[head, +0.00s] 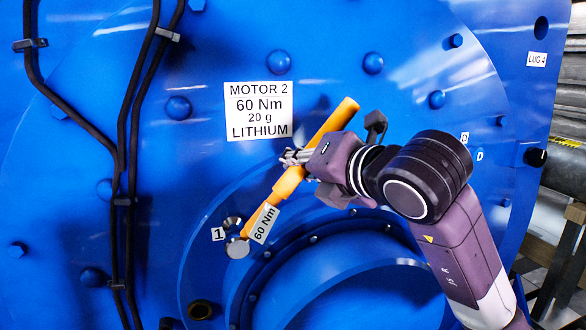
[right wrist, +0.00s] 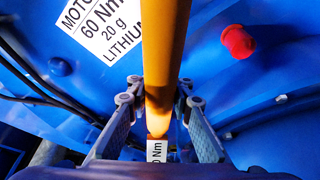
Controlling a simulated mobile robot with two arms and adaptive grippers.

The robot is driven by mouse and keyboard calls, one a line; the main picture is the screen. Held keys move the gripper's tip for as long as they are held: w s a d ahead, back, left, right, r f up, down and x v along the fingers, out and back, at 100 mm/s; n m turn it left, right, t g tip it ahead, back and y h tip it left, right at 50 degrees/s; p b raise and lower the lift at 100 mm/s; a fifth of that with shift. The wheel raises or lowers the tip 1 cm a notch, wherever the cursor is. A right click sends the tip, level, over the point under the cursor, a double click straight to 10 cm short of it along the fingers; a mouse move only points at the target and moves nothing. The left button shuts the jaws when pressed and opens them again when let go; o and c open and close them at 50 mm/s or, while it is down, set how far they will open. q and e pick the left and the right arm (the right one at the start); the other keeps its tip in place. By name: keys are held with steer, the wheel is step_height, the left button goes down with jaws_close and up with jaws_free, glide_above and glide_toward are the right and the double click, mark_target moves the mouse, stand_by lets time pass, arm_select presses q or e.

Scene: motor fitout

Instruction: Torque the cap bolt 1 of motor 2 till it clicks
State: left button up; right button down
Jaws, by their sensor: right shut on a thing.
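An orange torque wrench (head: 318,140) with a white "60 Nm" label lies slantwise across the blue face of motor 2 (head: 330,60). My right gripper (head: 293,160) is shut around its handle. In the right wrist view, the handle (right wrist: 165,45) runs between the two fingers (right wrist: 160,100). The wrench's silver head (head: 238,248) is at the lower left, beside the small "1" label (head: 218,234). A dark round fitting (head: 233,223) shows just above the head. Cap bolt 1 cannot be made out clearly; the head may cover it. My left gripper is not in view.
The sign (head: 258,110) reads "MOTOR 2, 60 Nm, 20 g, LITHIUM". Black cables (head: 122,150) run down the left side. Several blue bolt heads stand out from the motor face. A red cap (right wrist: 237,42) shows in the right wrist view. A round rim (head: 330,275) bulges below the wrench.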

steer(key=shift+w+d+f+m+b, duration=0.1)
steer(key=shift+d+f+m+b, duration=0.25)
steer(key=shift+b, duration=0.3)
steer(key=shift+r, duration=0.15)
steer(key=shift+d+f+m+y+b, duration=0.3)
steer(key=shift+f+b, duration=0.2)
steer(key=shift+b, duration=0.3)
steer(key=shift+r, duration=0.1)
steer(key=s+d+b, duration=0.1)
steer(key=s+d, duration=0.1)
steer(key=s, duration=0.4)
steer(key=shift+s+b, duration=0.35)
